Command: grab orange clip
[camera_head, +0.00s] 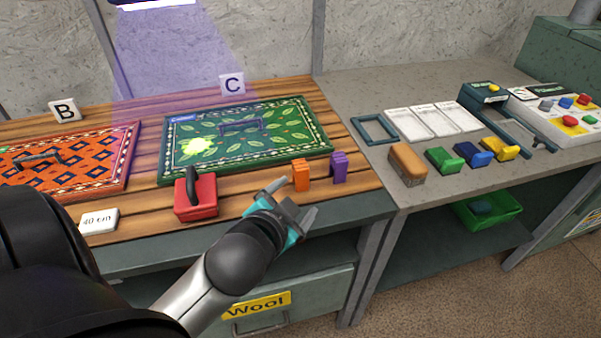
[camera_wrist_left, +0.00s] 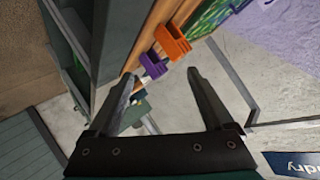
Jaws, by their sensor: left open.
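The orange clip (camera_head: 301,176) stands on the wooden table near its front edge, left of a purple clip (camera_head: 339,167). My left gripper (camera_head: 296,198) is open and empty, just in front of the orange clip. In the left wrist view the orange clip (camera_wrist_left: 173,43) lies beyond the fingertips of my open gripper (camera_wrist_left: 163,79), with the purple clip (camera_wrist_left: 154,65) closer to the gap between them. I see no contact between the fingers and either clip. My right gripper is not in view.
A red block-shaped tool (camera_head: 196,198) stands left of my left gripper. A green leaf-patterned rug (camera_head: 290,125) lies behind the clips. Green, blue and yellow clips and a brown brush (camera_head: 408,163) stand on the grey bench at right.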

